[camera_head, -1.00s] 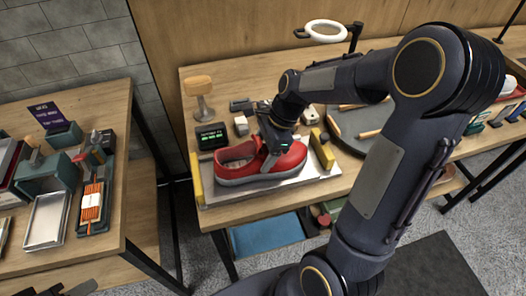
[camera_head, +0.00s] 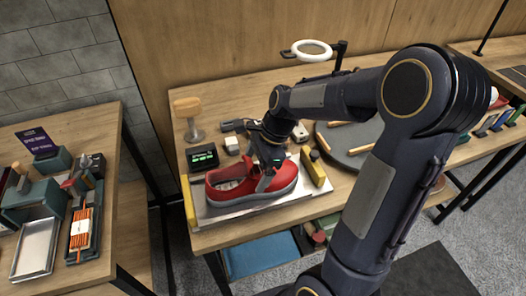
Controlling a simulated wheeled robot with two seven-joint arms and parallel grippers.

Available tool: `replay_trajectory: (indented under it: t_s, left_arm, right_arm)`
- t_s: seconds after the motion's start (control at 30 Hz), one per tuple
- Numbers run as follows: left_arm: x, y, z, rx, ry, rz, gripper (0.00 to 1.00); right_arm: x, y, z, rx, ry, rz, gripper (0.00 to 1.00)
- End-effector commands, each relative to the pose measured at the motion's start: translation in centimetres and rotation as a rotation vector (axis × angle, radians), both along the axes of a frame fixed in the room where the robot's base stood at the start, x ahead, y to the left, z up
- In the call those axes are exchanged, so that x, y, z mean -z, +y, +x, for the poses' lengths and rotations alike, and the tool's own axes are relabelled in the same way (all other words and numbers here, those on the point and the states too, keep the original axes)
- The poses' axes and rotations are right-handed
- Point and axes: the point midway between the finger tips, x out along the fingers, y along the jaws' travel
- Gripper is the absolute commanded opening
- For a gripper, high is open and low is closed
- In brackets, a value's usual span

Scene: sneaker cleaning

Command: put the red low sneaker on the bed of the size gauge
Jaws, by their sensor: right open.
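The red low sneaker (camera_head: 229,190), with a grey sole, sits over the pale bed (camera_head: 309,196) of the size gauge. Its long side runs along the bed, between the yellow end piece (camera_head: 189,203) on the left and the yellow stop (camera_head: 313,168) on the right. My right gripper (camera_head: 268,181) reaches down over the sneaker's right half with its jaws open. One finger shows against the near side of the shoe; the far finger is hidden. I cannot tell whether the fingers touch the shoe. My left gripper is out of view.
A small display with green digits (camera_head: 202,157) stands behind the bed, near a wooden-topped stand (camera_head: 188,115). A round dark mat (camera_head: 350,147) lies to the right. A ring lamp (camera_head: 312,50) stands behind. A side table (camera_head: 125,215) at left holds trays and tools.

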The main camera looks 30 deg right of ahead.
Motion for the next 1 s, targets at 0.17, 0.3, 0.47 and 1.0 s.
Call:
replay_trajectory:
  t_s: [0.17, 0.3, 0.47, 1.0]
  left_arm:
    - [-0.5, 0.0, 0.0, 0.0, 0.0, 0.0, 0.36]
    - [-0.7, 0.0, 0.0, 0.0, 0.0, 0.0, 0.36]
    - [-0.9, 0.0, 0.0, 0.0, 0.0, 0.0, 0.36]
    - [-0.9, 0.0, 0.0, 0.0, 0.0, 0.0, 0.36]
  right_arm:
    - [-3.7, -1.5, -0.2, 0.002, -0.008, -0.002, 0.9]
    - [-6.5, -2.6, -0.5, 0.002, -0.008, -0.002, 0.9]
    - [-8.7, -3.5, -0.8, 0.002, -0.004, -0.001, 0.9]
    - [-10.9, 1.8, -12.1, -0.915, -0.627, -0.239, 0.9]
